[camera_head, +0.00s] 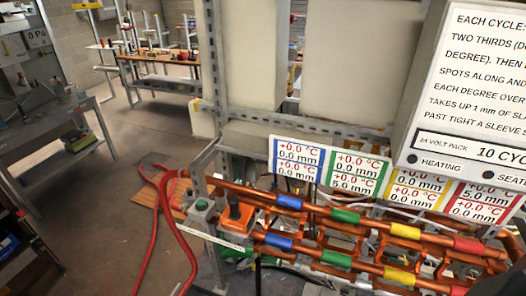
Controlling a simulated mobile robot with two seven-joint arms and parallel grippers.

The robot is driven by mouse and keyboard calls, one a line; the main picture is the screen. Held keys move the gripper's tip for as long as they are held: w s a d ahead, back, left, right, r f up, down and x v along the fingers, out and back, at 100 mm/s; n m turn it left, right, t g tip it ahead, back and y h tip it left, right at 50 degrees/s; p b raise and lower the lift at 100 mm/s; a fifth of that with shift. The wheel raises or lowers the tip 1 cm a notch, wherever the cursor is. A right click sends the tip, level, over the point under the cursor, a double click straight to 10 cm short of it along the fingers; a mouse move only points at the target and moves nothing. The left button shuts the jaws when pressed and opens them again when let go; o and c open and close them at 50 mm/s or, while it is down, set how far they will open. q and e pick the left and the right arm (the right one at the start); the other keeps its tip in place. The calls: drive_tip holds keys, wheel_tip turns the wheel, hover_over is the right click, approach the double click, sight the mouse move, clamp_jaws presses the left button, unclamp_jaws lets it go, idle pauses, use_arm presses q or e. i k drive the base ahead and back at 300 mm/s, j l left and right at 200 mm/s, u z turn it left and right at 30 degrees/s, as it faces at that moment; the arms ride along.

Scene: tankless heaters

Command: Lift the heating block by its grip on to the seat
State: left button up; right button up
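Two sloping copper pipes (308,247) carry blue, green, yellow and red bands and rest among orange brackets. I cannot make out which part is the seat. Neither of my grippers shows in the head view.
Display panels (325,160) stand behind the pipes. A white box with printed text (470,80) fills the upper right. Long red curved hoses or handles (157,225) lie at the left. A grey workbench (50,140) is at the far left, with open floor (95,215) beside it.

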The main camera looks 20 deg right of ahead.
sight(236, 216)
drive_tip(key=z, duration=0.35)
drive_tip(key=i+l+u, duration=0.1)
drive_tip(key=i+u, duration=0.3)
drive_tip(key=i+l+u, duration=0.25)
drive_tip(key=i+u, duration=0.2)
drive_tip(key=i+l+u, duration=0.4)
drive_tip(key=k+j, duration=0.05)
drive_tip(key=k, duration=0.05)
